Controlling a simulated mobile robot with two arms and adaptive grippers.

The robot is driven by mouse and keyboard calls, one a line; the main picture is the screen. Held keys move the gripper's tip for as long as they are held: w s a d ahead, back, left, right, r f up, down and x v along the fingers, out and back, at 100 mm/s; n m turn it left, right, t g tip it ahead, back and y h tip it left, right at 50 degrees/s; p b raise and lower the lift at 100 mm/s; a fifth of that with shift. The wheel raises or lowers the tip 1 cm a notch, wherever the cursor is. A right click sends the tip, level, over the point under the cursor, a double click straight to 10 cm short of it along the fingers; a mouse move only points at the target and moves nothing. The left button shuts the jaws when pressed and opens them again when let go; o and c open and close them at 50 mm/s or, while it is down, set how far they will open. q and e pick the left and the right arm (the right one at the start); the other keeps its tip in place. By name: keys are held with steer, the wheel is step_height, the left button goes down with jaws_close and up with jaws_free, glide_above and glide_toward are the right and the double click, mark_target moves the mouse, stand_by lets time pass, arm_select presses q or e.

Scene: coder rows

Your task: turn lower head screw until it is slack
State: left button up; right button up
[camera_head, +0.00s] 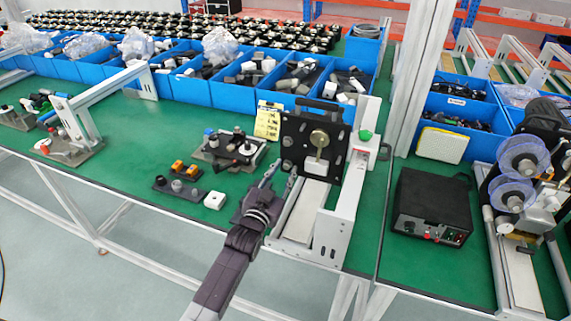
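A black upright plate (297,128) stands on the fixture at the right end of the green bench. A brass disc (319,138) with a pale block under it is at its middle. Two small round screw heads show on the plate's left side: an upper one (287,142) and a lower one (287,165). My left gripper (281,172) is just in front of the lower one, its two fingers apart and pointing up toward it. I cannot tell whether a finger touches the screw. Nothing shows between the fingers. My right gripper is out of view.
A white fixture frame (340,215) stands right of the gripper. A black box (432,205) sits farther right.

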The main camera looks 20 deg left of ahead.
arm_select(q)
steer(key=shift+m, duration=1.2)
jaws_close()
steer(key=n+p, duration=0.1)
steer(key=n, duration=0.3)
steer(key=shift+r, duration=0.1)
steer(key=n, duration=0.5)
steer(key=shift+n+p, duration=0.35)
steer(key=shift+n, duration=0.05)
jaws_free()
